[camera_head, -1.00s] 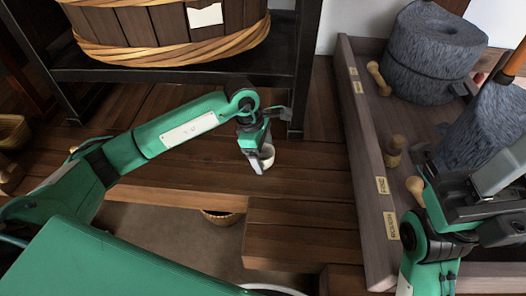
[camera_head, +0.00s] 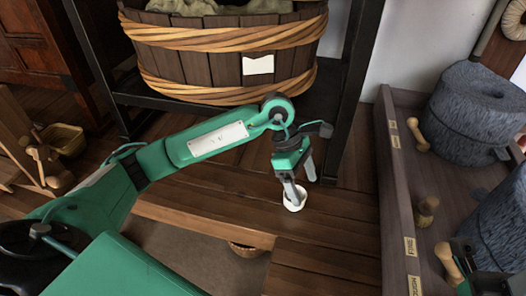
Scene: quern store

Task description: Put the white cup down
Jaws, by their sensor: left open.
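The white cup (camera_head: 296,206) is small and stands on the brown wooden boards, in the middle of the head view. My left gripper (camera_head: 301,184) is above it and points down at it. Its two fingers are spread apart. One finger overlaps the cup in the picture and hides part of it; the other is near the rim on the right. I cannot tell whether either finger touches the cup. Only a dark piece of my right arm or gripper (camera_head: 466,262) shows at the lower right edge, and its jaws cannot be made out.
A large wooden tub (camera_head: 210,59) stands on a black shelf (camera_head: 338,110) behind the cup. A labelled wooden tray (camera_head: 392,190) on the right holds grey millstones (camera_head: 470,115) and wooden pegs (camera_head: 426,210). A basket (camera_head: 245,250) sits below the boards' front edge.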

